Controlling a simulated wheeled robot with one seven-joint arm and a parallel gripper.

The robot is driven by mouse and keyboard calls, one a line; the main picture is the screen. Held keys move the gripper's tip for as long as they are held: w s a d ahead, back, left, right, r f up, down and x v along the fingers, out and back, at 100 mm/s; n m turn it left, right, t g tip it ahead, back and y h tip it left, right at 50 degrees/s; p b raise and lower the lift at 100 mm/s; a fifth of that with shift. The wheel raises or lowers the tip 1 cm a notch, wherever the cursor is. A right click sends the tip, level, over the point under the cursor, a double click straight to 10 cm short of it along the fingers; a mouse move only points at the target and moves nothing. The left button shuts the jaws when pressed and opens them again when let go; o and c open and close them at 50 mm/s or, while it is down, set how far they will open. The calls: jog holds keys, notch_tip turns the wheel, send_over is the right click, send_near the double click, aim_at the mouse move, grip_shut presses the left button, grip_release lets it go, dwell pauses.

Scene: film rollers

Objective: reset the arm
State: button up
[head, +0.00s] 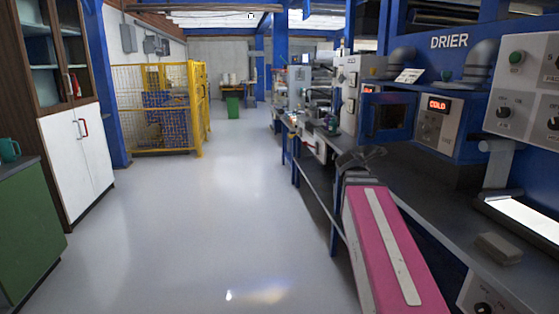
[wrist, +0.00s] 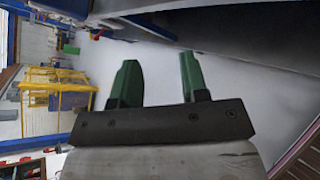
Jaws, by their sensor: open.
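My gripper shows in the wrist view (wrist: 158,75), its two green fingers apart with nothing between them. Past the fingers there is pale floor and the dark edge of a bench. In the head view my pink and grey arm (head: 390,245) reaches forward from the lower right, beside the bench. The dark part at its far end (head: 362,158) is small and its fingers cannot be made out there.
A long bench (head: 440,210) with a blue drier (head: 440,120) and other machines runs along the right, close to my arm. A yellow cage (head: 160,108), a white cabinet (head: 80,155) and a green cabinet (head: 28,225) stand on the left. The floor between is clear.

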jog(key=s+a+f+m+g+y, duration=0.1)
jog(key=s+a+f+m+g, duration=0.15)
jog(key=f, duration=0.45)
jog(key=s+a+f+m+g+y, duration=0.1)
jog(key=s+f+m, duration=0.1)
jog(key=f+m, duration=0.35)
jog(key=s+a+f+m+g+y, duration=0.1)
jog(key=s+a+f+m+g, duration=0.1)
jog(key=f, duration=0.6)
jog(key=s+a+f+m+g+y, duration=0.2)
jog(key=s+a+f+m+g, duration=0.1)
jog(key=f, duration=0.4)
jog(key=s+a+f+m+g+y, duration=0.2)
jog(key=s+a+f+m+g, duration=0.1)
jog(key=s+f+m, duration=0.5)
jog(key=shift+s+a+f, duration=0.25)
jog(key=shift+a, duration=0.6)
